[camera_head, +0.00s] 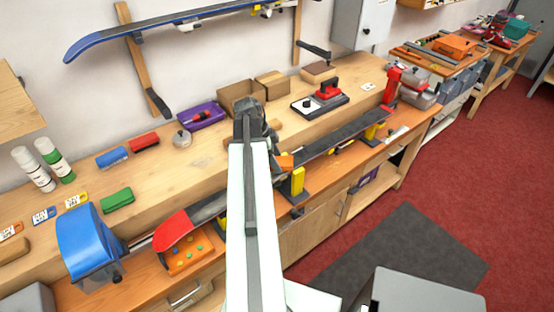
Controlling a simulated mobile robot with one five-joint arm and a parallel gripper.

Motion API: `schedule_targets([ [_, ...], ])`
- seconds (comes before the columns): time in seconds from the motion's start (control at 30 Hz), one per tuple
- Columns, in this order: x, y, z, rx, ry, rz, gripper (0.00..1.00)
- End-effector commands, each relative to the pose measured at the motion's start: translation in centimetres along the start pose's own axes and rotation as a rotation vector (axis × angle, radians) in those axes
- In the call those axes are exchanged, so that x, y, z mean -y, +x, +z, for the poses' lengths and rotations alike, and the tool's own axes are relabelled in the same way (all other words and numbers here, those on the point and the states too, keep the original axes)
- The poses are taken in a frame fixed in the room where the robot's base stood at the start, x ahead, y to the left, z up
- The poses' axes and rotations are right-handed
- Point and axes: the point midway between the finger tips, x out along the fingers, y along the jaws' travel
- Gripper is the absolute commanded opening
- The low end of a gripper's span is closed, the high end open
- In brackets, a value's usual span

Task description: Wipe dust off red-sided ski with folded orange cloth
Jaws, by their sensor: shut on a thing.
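The ski (338,136) lies lengthwise along the bench, dark on its upper face, with a red tip (174,230) at the left. Its middle part is hidden behind my arm. My gripper (274,150) is over the ski near its middle, mostly hidden by my own arm. It is shut on the folded orange cloth (286,161), of which only a small corner shows. The cloth appears at the ski's upper face, but I cannot tell whether it touches. Dust on the ski is too small to make out.
Yellow supports (293,182) hold the ski. A blue machine (88,243) stands beyond the tip at left. An orange tray (187,258) is under the tip. A red-handled iron (328,91), boxes (241,96) and brushes are behind. A blue ski (160,26) hangs on the wall.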

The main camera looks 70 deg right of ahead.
Motion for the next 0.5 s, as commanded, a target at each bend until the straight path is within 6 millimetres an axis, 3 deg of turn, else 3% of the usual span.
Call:
schedule_targets([
  [0.5,0.0,1.1,0.37,0.0,0.001,0.0,0.29],
])
